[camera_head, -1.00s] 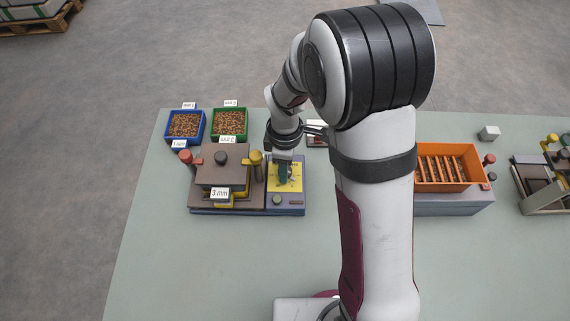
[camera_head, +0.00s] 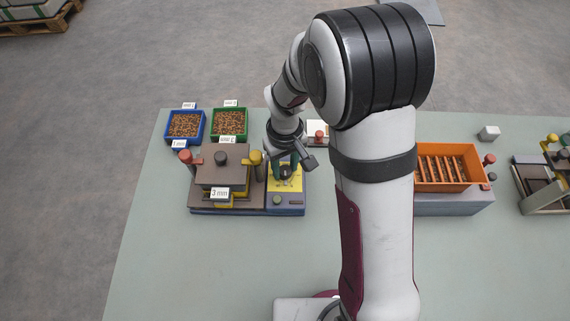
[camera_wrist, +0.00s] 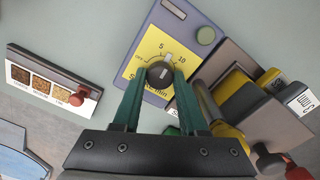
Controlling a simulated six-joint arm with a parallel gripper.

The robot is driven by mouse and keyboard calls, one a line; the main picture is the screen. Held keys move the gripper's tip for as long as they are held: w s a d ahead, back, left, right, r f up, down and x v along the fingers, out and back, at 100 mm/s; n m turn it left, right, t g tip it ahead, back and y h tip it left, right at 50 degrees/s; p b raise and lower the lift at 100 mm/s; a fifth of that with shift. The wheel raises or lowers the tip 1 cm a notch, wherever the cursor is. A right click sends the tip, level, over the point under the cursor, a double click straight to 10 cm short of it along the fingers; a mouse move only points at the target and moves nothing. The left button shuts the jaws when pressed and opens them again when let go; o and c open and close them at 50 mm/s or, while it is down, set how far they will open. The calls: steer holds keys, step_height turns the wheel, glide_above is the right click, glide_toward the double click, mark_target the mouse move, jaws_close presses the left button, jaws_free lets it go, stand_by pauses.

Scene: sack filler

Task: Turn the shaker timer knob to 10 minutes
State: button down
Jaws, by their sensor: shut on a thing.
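The shaker timer knob (camera_wrist: 160,75) is a dark round knob on a yellow dial panel (camera_wrist: 148,52) in the wrist view. My gripper (camera_wrist: 157,82) has its green fingers on either side of the knob and is shut on it. A light mark at the knob's upper edge points toward the side of the printed 5 and 10; its exact setting is too small to tell. In the head view the knob (camera_head: 286,172) shows dark on the yellow panel of the shaker base (camera_head: 287,209), partly covered by my gripper (camera_head: 287,164).
A sieve stack labelled 3 mm (camera_head: 221,176) stands left of the dial, with red and yellow handles. Blue (camera_head: 185,126) and green (camera_head: 229,124) trays of grain are behind it. A round green button (camera_head: 277,200) is in front of the dial. An orange tray (camera_head: 448,168) stands to the right.

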mark_target(285, 170)
steer(key=m, duration=0.6)
steer(key=shift+m, duration=0.4)
stand_by(0.4)
steer(key=shift+c, duration=2.2)
jaws_free()
step_height(285, 170, up, 16)
steer(key=shift+f, duration=0.1)
